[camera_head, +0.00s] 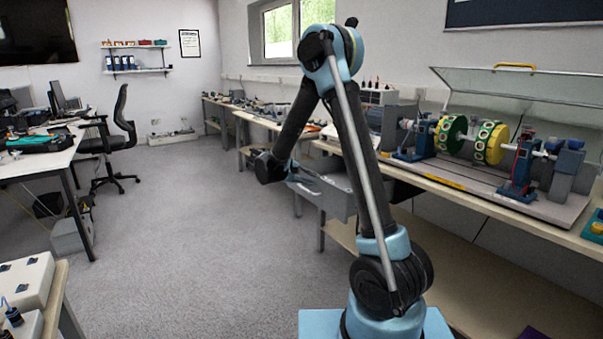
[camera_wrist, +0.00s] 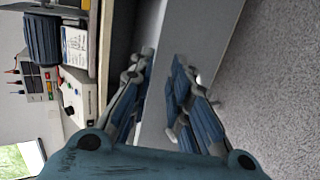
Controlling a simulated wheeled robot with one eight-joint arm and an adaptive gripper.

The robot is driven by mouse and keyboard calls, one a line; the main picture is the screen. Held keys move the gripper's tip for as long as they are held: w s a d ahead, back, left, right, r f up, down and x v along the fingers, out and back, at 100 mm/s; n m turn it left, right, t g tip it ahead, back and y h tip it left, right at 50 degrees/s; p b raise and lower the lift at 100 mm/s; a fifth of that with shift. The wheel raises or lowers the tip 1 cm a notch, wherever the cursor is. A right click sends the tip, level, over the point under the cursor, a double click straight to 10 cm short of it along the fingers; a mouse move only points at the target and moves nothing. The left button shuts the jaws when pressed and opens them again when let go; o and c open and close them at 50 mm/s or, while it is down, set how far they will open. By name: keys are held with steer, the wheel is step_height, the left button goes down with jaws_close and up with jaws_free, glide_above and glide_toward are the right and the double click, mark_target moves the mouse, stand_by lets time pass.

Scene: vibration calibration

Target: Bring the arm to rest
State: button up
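My arm (camera_head: 350,140) stands in the middle of the head view, bent sharply at a raised elbow, with its forearm hanging down toward the bench. My gripper (camera_wrist: 164,58) shows in the wrist view with its two fingers apart and a gap between them. Nothing is seen held in it. A grey box or drawer (camera_head: 338,198) at the bench's front is close to the gripper end. Its plain grey surface (camera_wrist: 208,32) seems to lie behind the fingers in the wrist view; I cannot tell whether they touch it.
A vibration rig with green and yellow discs (camera_head: 488,143) stands on the right bench (camera_head: 455,183) under a raised clear cover (camera_head: 535,86). A desk (camera_head: 40,160) and an office chair (camera_head: 108,140) are at left. White cases (camera_head: 25,278) sit at lower left. The carpet (camera_head: 190,230) between is clear.

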steer(key=s+d+r+m+g+y, duration=0.1)
steer(key=s+d+r+g+y, duration=0.15)
steer(key=s+d, duration=0.65)
steer(key=s+d+r+m+g+y, duration=0.1)
steer(key=s+d+r+y, duration=0.15)
steer(key=s+d, duration=0.6)
steer(key=s+a+f+m+y, duration=0.1)
steer(key=s+f+m+y, duration=0.1)
steer(key=s, duration=0.9)
steer(key=s+a+f+m+y, duration=0.1)
steer(key=s+f+y, duration=0.3)
steer(key=s, duration=0.8)
steer(key=shift+s+f+m, duration=0.3)
steer(key=shift+f+m, duration=0.1)
steer(key=shift+f, duration=0.95)
steer(key=shift+w+g, duration=0.1)
steer(key=shift+g, duration=0.15)
steer(key=shift+w+f, duration=0.2)
steer(key=shift+w, duration=0.1)
